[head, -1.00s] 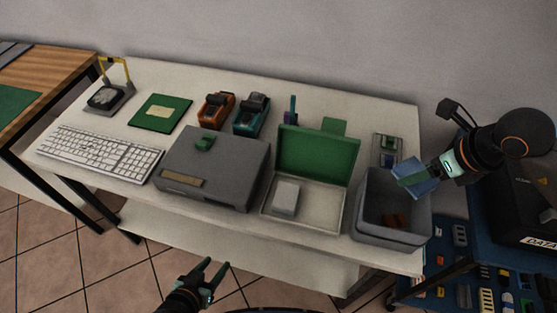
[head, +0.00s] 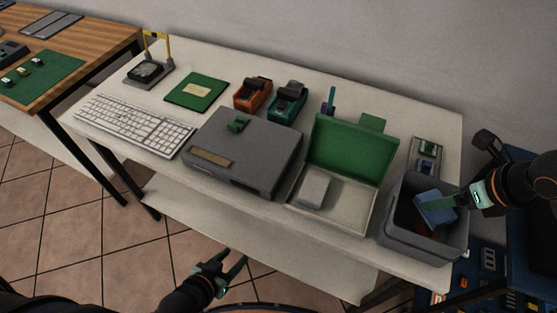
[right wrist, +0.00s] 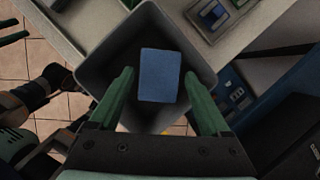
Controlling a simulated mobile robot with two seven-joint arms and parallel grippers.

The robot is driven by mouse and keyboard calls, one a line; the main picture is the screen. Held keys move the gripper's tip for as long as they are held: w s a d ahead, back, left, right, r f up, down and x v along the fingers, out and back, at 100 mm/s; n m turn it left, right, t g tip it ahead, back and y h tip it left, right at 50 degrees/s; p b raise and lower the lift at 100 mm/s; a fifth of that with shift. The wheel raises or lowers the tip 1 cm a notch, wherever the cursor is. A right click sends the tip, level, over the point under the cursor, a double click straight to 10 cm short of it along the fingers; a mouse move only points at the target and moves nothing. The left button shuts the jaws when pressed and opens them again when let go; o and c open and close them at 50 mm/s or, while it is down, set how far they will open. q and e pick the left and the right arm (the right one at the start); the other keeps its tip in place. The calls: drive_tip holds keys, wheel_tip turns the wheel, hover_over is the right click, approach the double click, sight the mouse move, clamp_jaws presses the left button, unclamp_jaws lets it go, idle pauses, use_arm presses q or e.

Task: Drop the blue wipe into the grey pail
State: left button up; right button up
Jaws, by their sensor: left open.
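The blue wipe (head: 434,210) is a flat blue rectangle at the opening of the grey pail (head: 400,247), within its rim as seen in the head view. In the right wrist view the wipe (right wrist: 160,76) lies between my right gripper's fingers (right wrist: 158,72), with a gap on each side, over the pail's dark inside (right wrist: 112,60). My right gripper (head: 445,201) is open at the pail's mouth; whether the wipe is falling or resting cannot be told. My left gripper (head: 234,257) is open and empty, in front of the table.
An open green-lidded box (head: 350,148) stands left of the pail, with a grey printer-like box (head: 245,150) beyond it. A small tray (head: 426,155) lies behind the pail.

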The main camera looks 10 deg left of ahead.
drive_tip(key=shift+o, duration=1.2)
drive_tip(key=shift+r, duration=0.1)
drive_tip(key=v, duration=1.2)
drive_tip(key=shift+r, duration=0.15)
drive_tip(key=shift+s, duration=0.1)
